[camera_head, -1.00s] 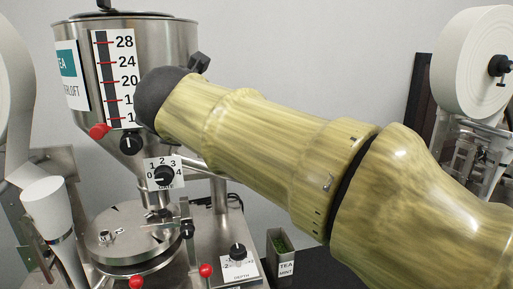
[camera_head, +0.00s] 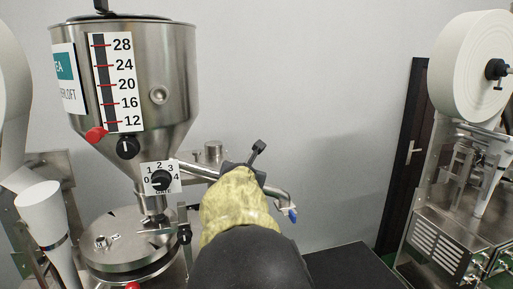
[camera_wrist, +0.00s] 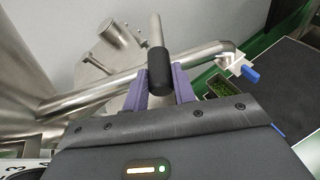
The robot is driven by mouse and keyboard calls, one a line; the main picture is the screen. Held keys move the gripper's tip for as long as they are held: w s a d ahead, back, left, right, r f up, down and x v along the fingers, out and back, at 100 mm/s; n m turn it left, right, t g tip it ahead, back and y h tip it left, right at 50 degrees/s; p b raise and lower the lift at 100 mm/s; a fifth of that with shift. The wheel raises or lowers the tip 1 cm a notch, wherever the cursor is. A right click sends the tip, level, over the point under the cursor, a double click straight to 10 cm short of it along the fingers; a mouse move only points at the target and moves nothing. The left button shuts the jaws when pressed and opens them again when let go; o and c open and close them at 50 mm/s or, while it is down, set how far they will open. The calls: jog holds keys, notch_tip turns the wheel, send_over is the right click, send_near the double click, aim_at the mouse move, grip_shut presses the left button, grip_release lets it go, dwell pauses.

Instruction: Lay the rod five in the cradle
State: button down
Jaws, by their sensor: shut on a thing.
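My gripper (camera_wrist: 160,84) has purple fingers on either side of a black cylindrical grip (camera_wrist: 158,72) and is shut on it. A plain steel rod (camera_wrist: 155,30) extends from the grip, away from the wrist. I take this held piece to be rod five, though no number shows on it. In the head view my arm hides most of the gripper, and only dark parts show past the arm beside a steel pipe. I cannot make out the cradle in either view.
A bent steel pipe (camera_wrist: 100,92) with a blue-handled tap (camera_wrist: 251,74) runs close behind the fingers. A steel hopper (camera_head: 160,60) stands at left, above a round steel lid (camera_head: 125,245). A green-filled box (camera_wrist: 222,85) is below right. Another machine (camera_head: 450,240) stands at right.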

jog(key=w+d+f+m+h, duration=0.1)
jog(key=w+d+f, duration=0.1)
jog(key=d, duration=0.3)
jog(key=w+d+f+m+h+p, duration=0.1)
jog(key=w+d+f, duration=0.1)
jog(key=d+f, duration=0.2)
jog(key=w+d+f+m+h+p, duration=0.1)
jog(key=w+d+f+h, duration=0.1)
jog(key=d, duration=0.4)
jog(key=shift+f+g, duration=0.3)
jog(key=shift+f, duration=0.6)
jog(key=s+d+f+p, duration=0.1)
jog(key=s+d+f, duration=0.1)
jog(key=d+f, duration=0.35)
jog(key=s+d+f+p, duration=0.2)
jog(key=s+f, duration=0.1)
jog(key=f, duration=0.6)
jog(key=s+a+f+n+y, duration=0.1)
jog(key=s+a+f+y, duration=0.1)
jog(key=s+f, duration=0.5)
jog(key=s+a+f+n+y+p, duration=0.1)
jog(key=s+a+f+n+y, duration=0.1)
jog(key=s+f, duration=0.5)
jog(key=shift+s+a+n+y, duration=0.25)
jog(key=shift+a+n+y, duration=0.05)
jog(key=shift+a, duration=0.45)
jog(key=shift+s+a, duration=0.1)
jog(key=shift+a, duration=0.05)
